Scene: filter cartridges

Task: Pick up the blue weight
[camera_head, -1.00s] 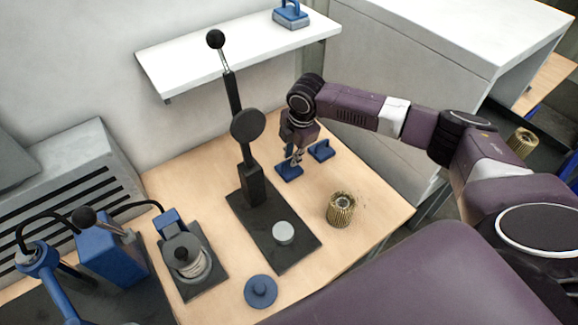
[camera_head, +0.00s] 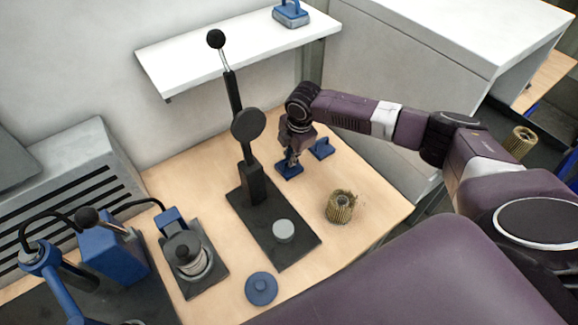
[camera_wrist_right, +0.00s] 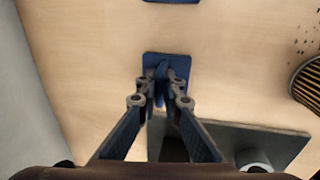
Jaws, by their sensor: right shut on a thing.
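A blue weight (camera_head: 289,171) with a flat base and an upright grip sits on the wooden table, to the right of the black press. My right gripper (camera_head: 293,158) comes down on it from above. In the right wrist view the fingers (camera_wrist_right: 160,88) are shut on the upright grip of the blue weight (camera_wrist_right: 182,63), partly hiding it. I see no clear gap between its base and the table. A second blue weight (camera_head: 321,149) stands just to its right, and a third (camera_head: 291,14) is on the white shelf. My left gripper is not in view.
The black lever press (camera_head: 256,190) stands close to the left of my right gripper. A brass-coloured pleated filter cartridge (camera_head: 339,207) stands on the table (camera_head: 375,205) with dark crumbs beside it. A blue round cap (camera_head: 261,289) lies near the front. The white shelf (camera_head: 215,58) overhangs the back.

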